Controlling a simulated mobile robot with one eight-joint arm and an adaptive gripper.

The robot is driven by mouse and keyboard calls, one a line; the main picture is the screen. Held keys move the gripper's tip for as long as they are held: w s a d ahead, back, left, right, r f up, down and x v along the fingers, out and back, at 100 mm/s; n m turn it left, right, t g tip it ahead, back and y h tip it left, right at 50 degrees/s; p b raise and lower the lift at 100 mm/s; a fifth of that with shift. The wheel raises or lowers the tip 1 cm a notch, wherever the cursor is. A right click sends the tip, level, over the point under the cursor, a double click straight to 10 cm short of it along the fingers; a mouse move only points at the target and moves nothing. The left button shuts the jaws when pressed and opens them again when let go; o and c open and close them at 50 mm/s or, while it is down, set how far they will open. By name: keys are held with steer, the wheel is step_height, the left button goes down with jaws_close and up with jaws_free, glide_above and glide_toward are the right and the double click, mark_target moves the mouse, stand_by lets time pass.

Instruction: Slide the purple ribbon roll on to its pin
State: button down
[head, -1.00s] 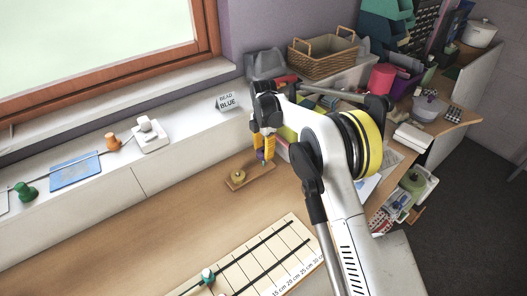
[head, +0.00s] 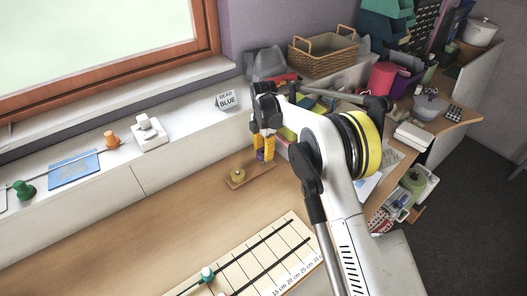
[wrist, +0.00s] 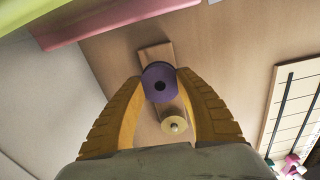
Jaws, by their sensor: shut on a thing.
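The purple ribbon roll (wrist: 160,82) is held between the yellow fingertips of my gripper (wrist: 161,83), with its dark centre hole showing in the wrist view. In the head view my gripper (head: 263,149) points down and the purple roll (head: 261,155) shows at the tips, over the far right end of a small wooden base (head: 238,183). The base also shows in the wrist view (wrist: 155,52), behind the roll.
A ruled measuring board (head: 283,250) lies at the front of the desk. A white ledge (head: 185,123) runs along the window, with a block marked "BEAD BLUE" (head: 227,99) on it. A wicker basket (head: 322,52) and clutter stand behind my arm. The desk left of the base is clear.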

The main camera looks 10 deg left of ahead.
steer(key=shift+f, duration=0.2)
steer(key=shift+r, duration=0.25)
steer(key=shift+r+p, duration=0.35)
steer(key=shift+r, duration=0.25)
steer(key=shift+n, duration=1)
steer(key=shift+f+b, duration=0.6)
steer(key=shift+f, duration=0.25)
steer(key=shift+r, duration=0.15)
